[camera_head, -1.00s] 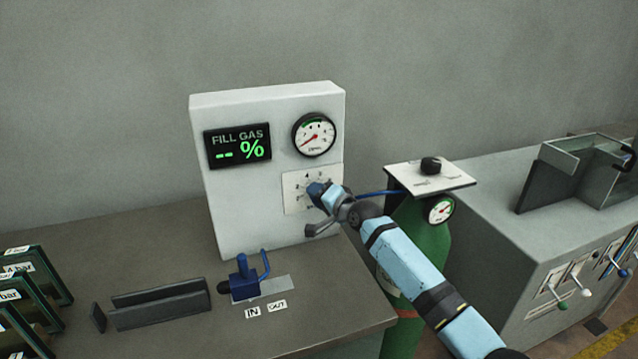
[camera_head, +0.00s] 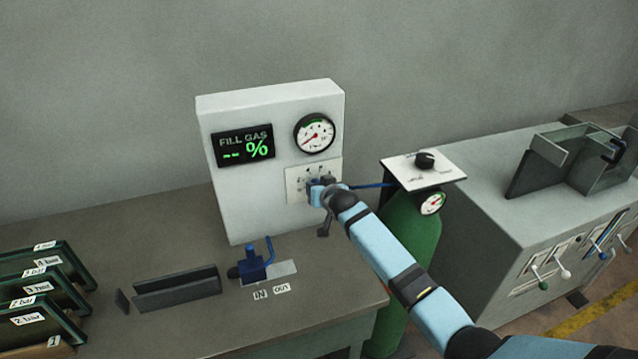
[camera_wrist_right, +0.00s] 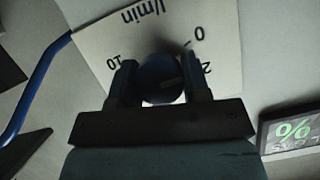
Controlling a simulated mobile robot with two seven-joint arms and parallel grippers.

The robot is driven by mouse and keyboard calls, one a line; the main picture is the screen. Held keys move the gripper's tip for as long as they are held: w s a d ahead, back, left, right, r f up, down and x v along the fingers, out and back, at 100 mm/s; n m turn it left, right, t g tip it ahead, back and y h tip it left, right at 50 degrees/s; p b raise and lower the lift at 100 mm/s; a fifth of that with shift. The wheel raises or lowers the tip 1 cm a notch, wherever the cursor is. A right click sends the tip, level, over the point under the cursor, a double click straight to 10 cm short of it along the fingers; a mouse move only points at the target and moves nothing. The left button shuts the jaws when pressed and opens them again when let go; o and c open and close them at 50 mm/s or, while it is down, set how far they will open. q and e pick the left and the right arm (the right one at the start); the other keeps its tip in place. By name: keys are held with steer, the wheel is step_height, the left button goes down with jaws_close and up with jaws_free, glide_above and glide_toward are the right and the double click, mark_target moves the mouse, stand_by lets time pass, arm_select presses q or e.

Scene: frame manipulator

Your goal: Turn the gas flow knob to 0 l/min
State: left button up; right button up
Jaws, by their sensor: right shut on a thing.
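The gas flow knob (camera_wrist_right: 160,78) is a dark blue round knob on a white dial plate (camera_wrist_right: 98,45) marked l/min, with 0, 2 and 10 readable around it. In the right wrist view the plate appears upside down. My right gripper (camera_wrist_right: 160,88) is shut on the knob, with one finger on each side. A pale mark shows on the knob, but I cannot tell which number it points to. In the head view my right gripper (camera_head: 322,190) covers the knob on the white dial plate (camera_head: 296,180) of the fill gas panel. My left gripper is not in view.
The white panel (camera_head: 230,200) carries a FILL GAS display (camera_head: 243,145) and a round gauge (camera_head: 315,133). A green cylinder (camera_head: 412,225) with a blue hose stands right of the bench. A blue valve (camera_head: 252,265) sits on the bench before the panel.

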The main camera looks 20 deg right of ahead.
steer(key=shift+n+h, duration=0.8)
steer(key=shift+n, duration=0.3)
steer(key=o, duration=0.9)
steer(key=shift+o, duration=0.2)
steer(key=b+v, duration=0.1)
steer(key=v, duration=1.3)
steer(key=shift+w+a, duration=0.1)
